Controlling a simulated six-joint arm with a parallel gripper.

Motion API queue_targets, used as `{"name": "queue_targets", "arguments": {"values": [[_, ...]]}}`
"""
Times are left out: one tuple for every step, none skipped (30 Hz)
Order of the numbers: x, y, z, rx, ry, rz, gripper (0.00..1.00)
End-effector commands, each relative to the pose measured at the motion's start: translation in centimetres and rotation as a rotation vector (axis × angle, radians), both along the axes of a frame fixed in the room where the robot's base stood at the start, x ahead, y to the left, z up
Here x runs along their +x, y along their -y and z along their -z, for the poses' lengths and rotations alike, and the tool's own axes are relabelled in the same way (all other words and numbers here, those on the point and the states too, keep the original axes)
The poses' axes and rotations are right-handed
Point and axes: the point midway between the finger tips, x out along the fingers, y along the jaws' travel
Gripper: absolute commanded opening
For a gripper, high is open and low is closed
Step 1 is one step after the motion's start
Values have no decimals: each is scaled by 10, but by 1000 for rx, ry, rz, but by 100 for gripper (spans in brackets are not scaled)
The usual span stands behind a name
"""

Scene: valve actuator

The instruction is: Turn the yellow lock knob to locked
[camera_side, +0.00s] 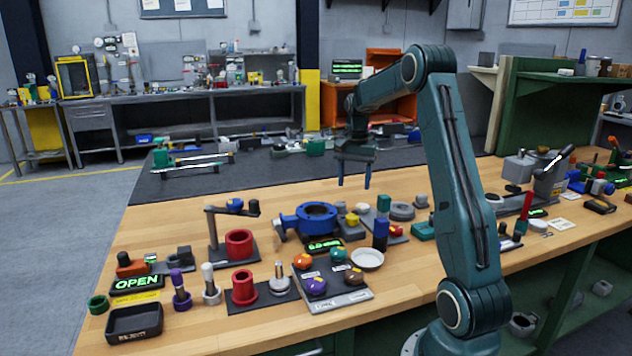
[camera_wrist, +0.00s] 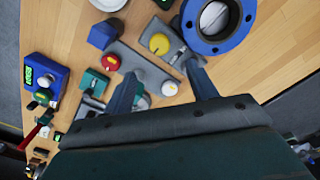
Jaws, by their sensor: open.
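A yellow knob (camera_wrist: 159,44) sits on a grey plate beside a blue flanged valve body (camera_wrist: 215,18) in the wrist view. In the side view the yellow knob (camera_side: 352,219) is just right of the blue valve body (camera_side: 316,214). I cannot read the knob's lock marking at this size. My gripper (camera_side: 354,184) hangs above the bench, fingers pointing down, apart from the knob. In the wrist view my gripper (camera_wrist: 160,70) has its fingers spread with nothing between them, and the knob shows just beyond the fingertips.
A small green-lit display (camera_side: 325,246) stands before the blue valve. A dark blue post with a green top (camera_side: 381,228) and a white dish (camera_side: 367,259) stand nearby. Coloured knobs sit on a grey tray (camera_side: 340,299). A display reading OPEN (camera_side: 137,283) is at left.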

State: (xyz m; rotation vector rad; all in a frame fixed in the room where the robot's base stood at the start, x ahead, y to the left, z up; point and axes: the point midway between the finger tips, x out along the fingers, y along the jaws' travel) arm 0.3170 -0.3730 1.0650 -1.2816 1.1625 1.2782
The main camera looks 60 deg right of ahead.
Motion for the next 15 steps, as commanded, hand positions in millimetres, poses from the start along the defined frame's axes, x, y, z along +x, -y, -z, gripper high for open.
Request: {"name": "queue_targets", "arguments": {"values": [[0,0,-8,-1,1,0,57],[0,0,-12,-2,1,0,57],[0,0,-17,-2,1,0,57],[0,0,-20,-1,1,0,57],[0,0,-23,-2,1,0,57],[0,0,-26,-1,1,0,57],[0,0,-28,-1,1,0,57],[0,0,-30,-1,0,0,57],[0,0,-32,-1,0,0,57],[0,0,-33,0,0,0,57],[0,0,-34,0,0,0,57],[0,0,-34,0,0,0,57],[0,0,-35,0,0,0,57],[0,0,-35,1,-1,0,57],[0,0,-35,1,-1,0,57]]}}
